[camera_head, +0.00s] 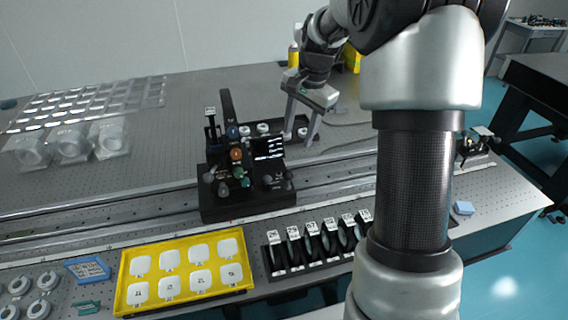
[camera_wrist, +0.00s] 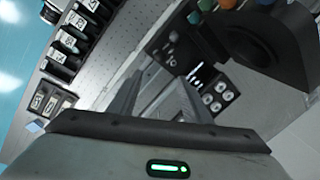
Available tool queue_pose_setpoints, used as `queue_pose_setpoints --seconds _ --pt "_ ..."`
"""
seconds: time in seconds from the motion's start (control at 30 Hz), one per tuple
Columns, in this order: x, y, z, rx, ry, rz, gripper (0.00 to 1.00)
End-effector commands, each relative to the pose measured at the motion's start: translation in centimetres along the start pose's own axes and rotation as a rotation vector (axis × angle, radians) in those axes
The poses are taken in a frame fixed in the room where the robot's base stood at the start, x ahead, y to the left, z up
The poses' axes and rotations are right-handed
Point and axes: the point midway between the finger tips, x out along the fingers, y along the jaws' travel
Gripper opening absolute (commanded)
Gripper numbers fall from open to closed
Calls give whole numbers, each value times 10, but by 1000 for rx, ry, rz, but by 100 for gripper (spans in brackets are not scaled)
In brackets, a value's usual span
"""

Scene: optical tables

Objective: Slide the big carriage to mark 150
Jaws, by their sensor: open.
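The big carriage (camera_head: 245,203) is a wide black block on the long rail (camera_head: 345,180), left of centre in the head view. It carries posts, coloured knobs and a small dark panel with white marks (camera_head: 268,147). My gripper (camera_head: 299,138) points down with its fingers apart, behind and right of the carriage's upper parts. Nothing shows between the fingers. In the wrist view the carriage's dark body and knobs (camera_wrist: 262,45) fill the upper right, beyond the open fingers (camera_wrist: 158,85). Contact with the carriage cannot be told. The scale marks are too small to read.
A yellow tray (camera_head: 185,275) with white pieces and a black rack (camera_head: 318,245) of labelled plates stand in front of the rail. A smaller black carriage (camera_head: 475,148) sits far right. My arm hides part of the rail. Clear cases (camera_head: 70,145) lie at left.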

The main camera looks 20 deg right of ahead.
Motion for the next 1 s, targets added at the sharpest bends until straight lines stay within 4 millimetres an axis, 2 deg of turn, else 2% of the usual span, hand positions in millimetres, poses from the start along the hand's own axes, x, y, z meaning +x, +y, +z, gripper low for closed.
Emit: queue_pose_setpoints --seconds 0.6,0.8,1.0 --pt "128 2 2 -3 -3 4 44" --pt "154 1 1 -3 -2 2 44" --pt "162 1 1 -4 0 1 44"
